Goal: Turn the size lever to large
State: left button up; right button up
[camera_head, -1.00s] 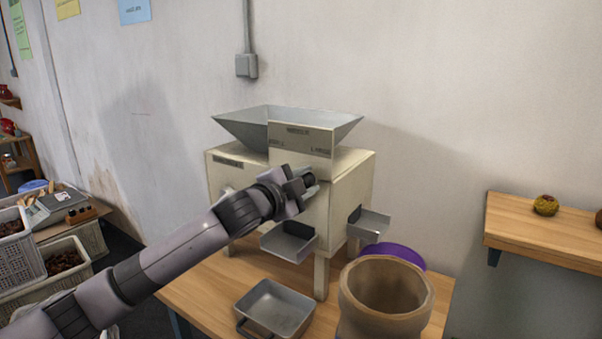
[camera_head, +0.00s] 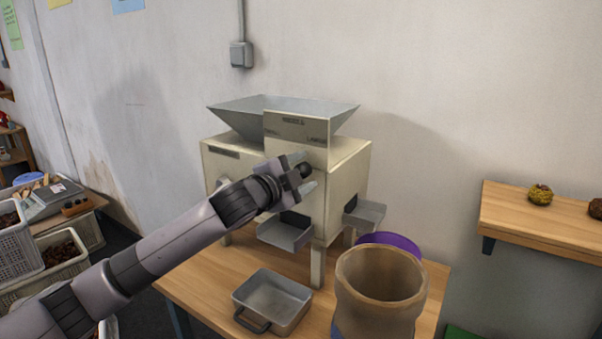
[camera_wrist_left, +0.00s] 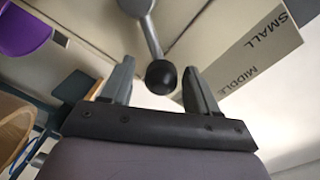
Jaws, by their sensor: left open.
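The size lever is a grey rod with a round black knob (camera_head: 305,170) on the front of the cream sorting machine (camera_head: 345,177). In the left wrist view the rod runs down from a grey pivot to the knob (camera_wrist_left: 160,77). My left gripper (camera_head: 303,172) is open, with one fingertip on each side of the knob. Gaps show between knob and fingers in the left wrist view (camera_wrist_left: 160,82). The label panel (camera_head: 297,128) above carries size words; SMALL and MIDDLE read clearly in the wrist view. My right gripper is not seen.
A metal outlet tray (camera_head: 286,234) juts out below my gripper, and another (camera_head: 367,213) sits at the right side. A handled pan (camera_head: 272,300) and a brown pot (camera_head: 380,285) stand on the wooden table (camera_head: 205,272). A wall shelf (camera_head: 540,222) is at right.

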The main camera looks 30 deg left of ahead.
pick_arm(q)
jog(key=s+b, duration=0.1)
jog(key=s, duration=0.6)
jog(key=shift+a+r, duration=0.2)
jog(key=shift+a, duration=0.15)
